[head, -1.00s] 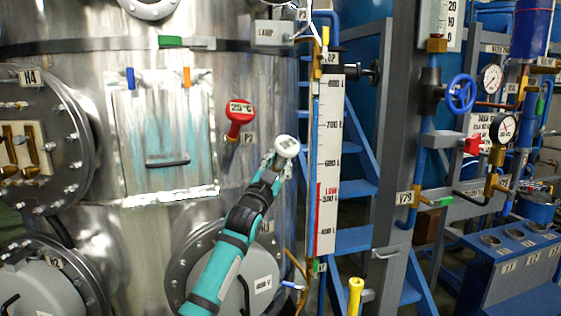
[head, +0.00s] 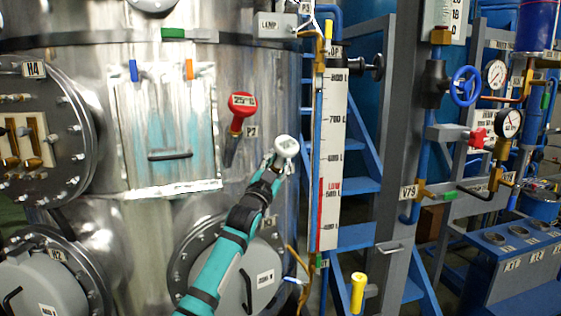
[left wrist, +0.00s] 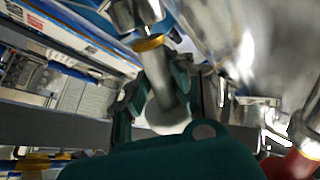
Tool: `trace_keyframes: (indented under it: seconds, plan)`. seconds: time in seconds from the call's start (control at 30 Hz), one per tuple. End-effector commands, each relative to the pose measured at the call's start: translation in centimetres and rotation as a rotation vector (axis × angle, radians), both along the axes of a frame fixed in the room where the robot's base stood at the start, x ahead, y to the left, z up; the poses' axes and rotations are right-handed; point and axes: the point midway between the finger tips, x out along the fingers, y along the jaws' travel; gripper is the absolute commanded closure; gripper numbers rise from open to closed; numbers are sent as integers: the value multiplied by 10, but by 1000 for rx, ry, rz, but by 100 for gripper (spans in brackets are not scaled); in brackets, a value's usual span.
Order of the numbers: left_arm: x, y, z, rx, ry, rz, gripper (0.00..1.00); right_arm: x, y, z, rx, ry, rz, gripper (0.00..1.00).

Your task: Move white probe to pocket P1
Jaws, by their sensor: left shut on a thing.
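The white probe (head: 286,146) has a round white head and is in my left gripper (head: 277,165), in front of the steel tank at the middle of the head view. In the left wrist view, the gripper fingers (left wrist: 155,92) close around its grey body, with a brass ring (left wrist: 148,43) and a metal fitting beyond. I cannot tell whether the probe sits in that fitting. No P1 label is readable, so I cannot pick out pocket P1. My right gripper is out of view.
A red probe (head: 242,103) stands on the tank up and left of my gripper. A white level gauge (head: 331,150) rises close on the right. A round hatch (head: 260,283) is below. A blue rack (head: 515,258) with several round holes is at the far right.

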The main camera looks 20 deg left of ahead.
Motion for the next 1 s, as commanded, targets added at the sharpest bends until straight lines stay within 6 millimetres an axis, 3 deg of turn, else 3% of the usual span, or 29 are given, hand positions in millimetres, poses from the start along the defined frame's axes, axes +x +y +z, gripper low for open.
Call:
trace_keyframes:
  seconds: [0.33, 0.37, 0.57, 1.0]
  plan:
    - [3, 4, -7, 0, -1, 0, 100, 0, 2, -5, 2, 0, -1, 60]
    - [3, 4, -6, 0, -1, 0, 77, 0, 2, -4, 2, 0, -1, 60]
    - [3, 4, -6, 0, -1, 0, 52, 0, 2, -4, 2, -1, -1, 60]
    - [-7, 5, -13, 0, 1, 0, 52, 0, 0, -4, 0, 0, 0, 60]
